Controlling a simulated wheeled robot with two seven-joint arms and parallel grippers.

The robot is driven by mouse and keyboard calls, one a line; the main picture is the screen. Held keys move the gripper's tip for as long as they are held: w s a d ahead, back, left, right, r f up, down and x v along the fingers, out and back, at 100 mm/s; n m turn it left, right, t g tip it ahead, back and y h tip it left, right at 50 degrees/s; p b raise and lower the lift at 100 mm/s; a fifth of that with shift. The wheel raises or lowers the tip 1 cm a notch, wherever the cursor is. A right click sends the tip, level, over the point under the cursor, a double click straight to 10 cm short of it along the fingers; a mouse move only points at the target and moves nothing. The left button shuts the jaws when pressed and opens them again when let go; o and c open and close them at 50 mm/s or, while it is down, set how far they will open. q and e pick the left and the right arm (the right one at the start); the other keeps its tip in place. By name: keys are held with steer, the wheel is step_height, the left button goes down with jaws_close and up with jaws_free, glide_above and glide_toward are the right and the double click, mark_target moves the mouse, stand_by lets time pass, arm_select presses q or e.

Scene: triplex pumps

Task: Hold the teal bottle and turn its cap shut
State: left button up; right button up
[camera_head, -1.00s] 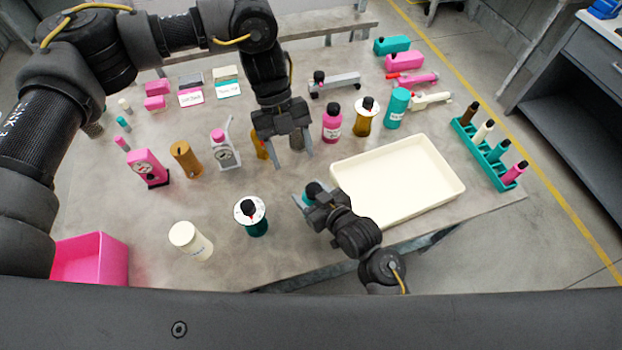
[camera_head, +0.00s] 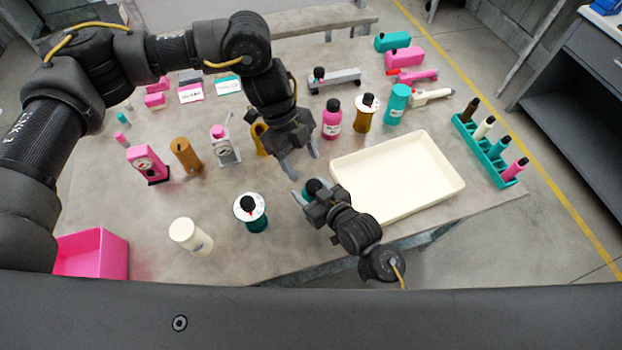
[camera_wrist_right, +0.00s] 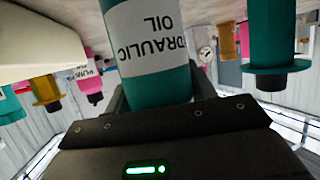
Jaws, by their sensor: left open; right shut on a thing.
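The teal bottle, with a black cap (camera_head: 312,186), stands near the table's front middle, left of the cream tray. Most of it is hidden behind my right gripper (camera_head: 308,196) in the head view. In the right wrist view the teal bottle (camera_wrist_right: 150,50) fills the middle, its white label reading "hydraulic oil", between my shut right jaws. My left gripper (camera_head: 303,167) is open and empty, pointing down, just above and behind the black cap, apart from it.
The cream tray (camera_head: 455,187) is right of my right gripper. A teal container with a white disc (camera_head: 250,207) and a cream jar (camera_head: 190,236) stand to the left. Pink and amber bottles (camera_head: 332,119) stand behind. A pink bin (camera_head: 95,258) is at front left.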

mark_target(312, 184)
arm_select(q)
steer(key=x, duration=0.7)
steer(key=shift+f, duration=0.15)
steer(key=shift+c, duration=0.2)
